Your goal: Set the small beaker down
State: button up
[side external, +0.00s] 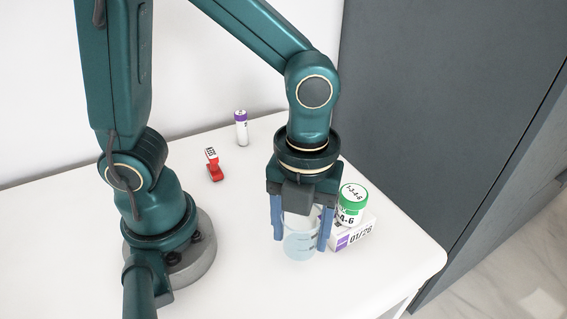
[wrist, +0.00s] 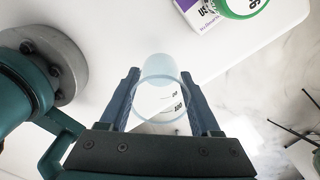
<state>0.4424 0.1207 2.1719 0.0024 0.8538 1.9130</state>
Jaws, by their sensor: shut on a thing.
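The small beaker (side external: 300,241) is clear with a pale blue tint and dark graduation marks. It is upright between the two blue fingers of my gripper (side external: 301,240) in the side external view, near the front right part of the white table. My gripper points down and is shut on it. The wrist view also shows the beaker (wrist: 163,90) between the fingers of my gripper (wrist: 166,82). I cannot tell whether its base touches the table.
The white table (side external: 80,235) has free room on its left. A white-and-purple box (side external: 353,235) and a green-lidded jar (side external: 351,204) are close right of the beaker. A grey cabinet (side external: 440,110) is at right.

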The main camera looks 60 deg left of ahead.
aim_at(305, 288)
jog(key=d+f, duration=0.1)
jog(key=s+d+f, duration=0.1)
jog(key=d, duration=0.1)
jog(key=shift+d+f, duration=0.15)
jog(key=shift+d, duration=0.05)
jog(key=shift+w+f, duration=0.1)
jog(key=shift+f, duration=1.8)
jog(key=o, duration=1.3)
jog(key=shift+f, duration=0.15)
